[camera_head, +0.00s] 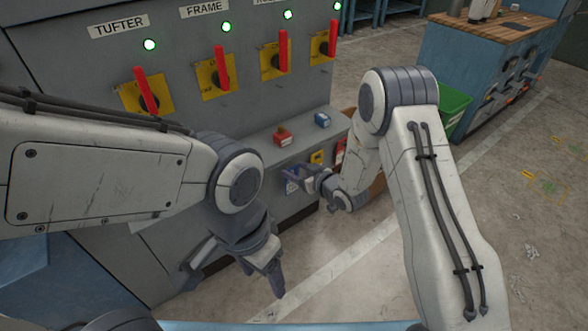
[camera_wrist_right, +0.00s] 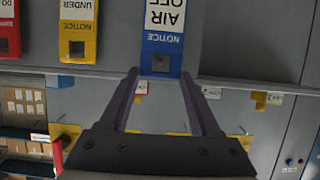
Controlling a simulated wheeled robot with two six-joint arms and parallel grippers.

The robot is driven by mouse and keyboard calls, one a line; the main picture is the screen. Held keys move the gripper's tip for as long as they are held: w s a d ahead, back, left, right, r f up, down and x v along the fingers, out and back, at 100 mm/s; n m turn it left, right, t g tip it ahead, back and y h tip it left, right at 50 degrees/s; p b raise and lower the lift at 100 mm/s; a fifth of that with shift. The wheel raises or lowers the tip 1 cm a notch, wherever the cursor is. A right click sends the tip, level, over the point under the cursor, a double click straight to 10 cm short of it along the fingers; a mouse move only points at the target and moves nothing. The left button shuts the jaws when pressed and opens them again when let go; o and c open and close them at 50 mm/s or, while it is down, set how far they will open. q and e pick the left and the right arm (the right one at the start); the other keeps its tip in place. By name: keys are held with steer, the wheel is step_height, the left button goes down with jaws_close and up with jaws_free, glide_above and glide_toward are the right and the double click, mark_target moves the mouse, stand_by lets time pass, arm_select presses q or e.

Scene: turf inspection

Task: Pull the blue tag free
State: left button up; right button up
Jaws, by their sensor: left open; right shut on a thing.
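The blue tag (camera_wrist_right: 163,42) reads "NOTICE" and "AIR OFF", upside down in the right wrist view. It is against the grey machine's lower front panel, and a small part of it shows in the head view (camera_head: 291,188). My right gripper (camera_head: 304,187) is shut on the blue tag, with one fingertip at each side of its lower-pictured end in the wrist view (camera_wrist_right: 159,72). How the tag is fastened is not visible. My left gripper (camera_head: 234,277) is open and empty, low in front of the machine.
A yellow tag (camera_wrist_right: 77,30) and a red tag (camera_wrist_right: 9,28) hang beside the blue one. A red block (camera_head: 282,136) and a blue block (camera_head: 322,119) sit on the ledge above. Red-handled switches (camera_head: 222,68) line the panel.

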steer(key=shift+s+d, duration=0.6)
steer(key=shift+s, duration=0.2)
steer(key=shift+s, duration=0.1)
steer(key=shift+s+d, duration=0.75)
steer(key=shift+s, duration=0.25)
steer(key=shift+s+d, duration=0.75)
steer(key=shift+s, duration=0.2)
